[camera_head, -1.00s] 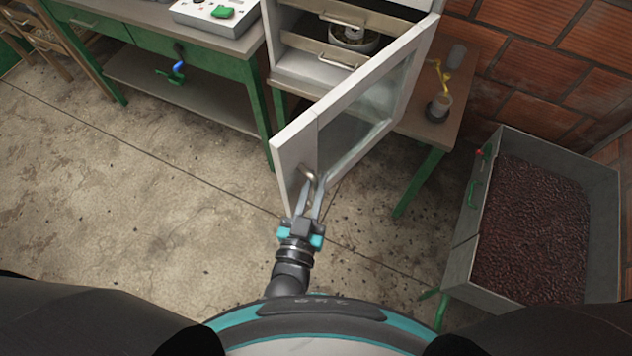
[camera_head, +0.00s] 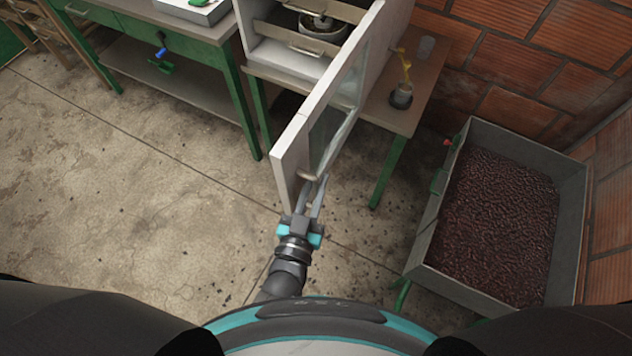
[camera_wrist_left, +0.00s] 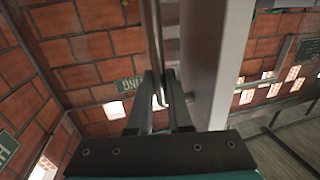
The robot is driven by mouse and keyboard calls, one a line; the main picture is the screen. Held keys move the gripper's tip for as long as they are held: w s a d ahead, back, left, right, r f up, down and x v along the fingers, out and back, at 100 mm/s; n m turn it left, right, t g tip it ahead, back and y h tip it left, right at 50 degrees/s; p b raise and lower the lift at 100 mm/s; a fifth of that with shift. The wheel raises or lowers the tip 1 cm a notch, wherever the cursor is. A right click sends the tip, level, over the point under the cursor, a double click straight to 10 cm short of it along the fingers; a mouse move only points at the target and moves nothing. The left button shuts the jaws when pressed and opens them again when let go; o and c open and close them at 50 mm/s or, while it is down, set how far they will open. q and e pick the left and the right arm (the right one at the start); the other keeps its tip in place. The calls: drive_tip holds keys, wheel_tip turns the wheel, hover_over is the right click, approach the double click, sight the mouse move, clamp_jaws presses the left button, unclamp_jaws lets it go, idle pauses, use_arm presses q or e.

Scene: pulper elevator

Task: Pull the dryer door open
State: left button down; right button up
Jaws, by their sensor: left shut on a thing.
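The dryer door (camera_head: 292,152) is white with a glass pane and stands wide open, swung out from the white dryer cabinet (camera_head: 388,42). The door's edge also shows in the left wrist view (camera_wrist_left: 215,65). My left gripper (camera_head: 313,186) is at the door's free end, shut on the door handle (camera_head: 309,177). In the left wrist view, the fingers (camera_wrist_left: 160,88) close around the metal handle (camera_wrist_left: 154,45) beside the door panel. My right gripper is not in view.
A wooden table with green legs (camera_head: 410,112) carries a small cup with a yellow item (camera_head: 402,92). A grey bin of dark red beans (camera_head: 495,225) stands at the right. A green workbench (camera_head: 200,45) is at the left.

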use_arm(q)
drive_tip(key=shift+d, duration=0.15)
drive_tip(key=c, duration=1.1)
unclamp_jaws()
